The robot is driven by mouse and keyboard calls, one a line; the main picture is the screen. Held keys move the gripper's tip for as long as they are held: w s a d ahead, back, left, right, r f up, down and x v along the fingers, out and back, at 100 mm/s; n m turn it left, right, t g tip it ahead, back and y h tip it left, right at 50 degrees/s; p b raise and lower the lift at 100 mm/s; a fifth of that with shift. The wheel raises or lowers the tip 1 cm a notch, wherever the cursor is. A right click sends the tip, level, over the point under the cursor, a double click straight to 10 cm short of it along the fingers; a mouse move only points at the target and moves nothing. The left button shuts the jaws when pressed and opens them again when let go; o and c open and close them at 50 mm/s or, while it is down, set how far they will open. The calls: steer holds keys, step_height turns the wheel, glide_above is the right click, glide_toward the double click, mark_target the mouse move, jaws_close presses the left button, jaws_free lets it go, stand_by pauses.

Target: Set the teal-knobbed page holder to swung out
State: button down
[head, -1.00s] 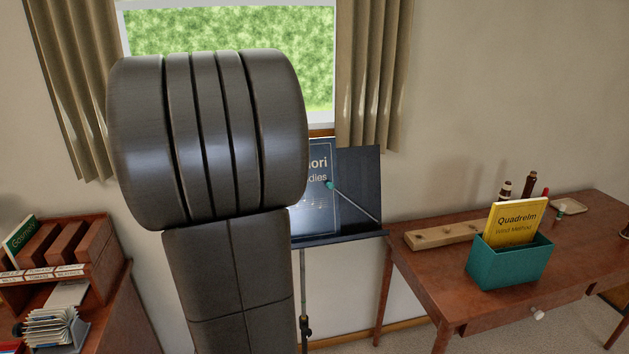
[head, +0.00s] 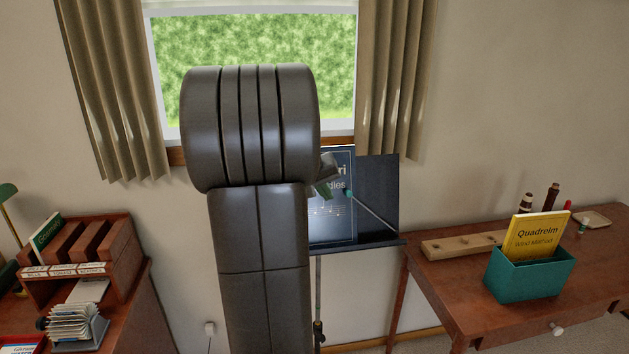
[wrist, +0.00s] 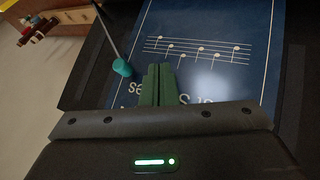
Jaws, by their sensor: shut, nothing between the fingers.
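The page holder is a thin grey rod with a teal knob (head: 349,194) at its upper end, slanting down to the right across the music stand (head: 378,205). The knob lies over the right edge of a dark blue music book (head: 335,222) on the stand. In the wrist view the knob (wrist: 122,67) is just left of my gripper (wrist: 158,70), with a small gap between them. My gripper's green fingers are together and empty, in front of the blue book (wrist: 205,50). In the head view my arm hides the stand's left part and most of my gripper (head: 327,188).
A desk (head: 450,275) at right holds a teal box (head: 528,275) with a yellow book and a wooden strip (head: 460,245). A wooden organizer (head: 80,250) stands at left. The window (head: 260,50) and curtains are behind the stand.

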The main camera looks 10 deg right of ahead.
steer(key=shift+d+r, duration=0.15)
steer(key=shift+d, duration=1.25)
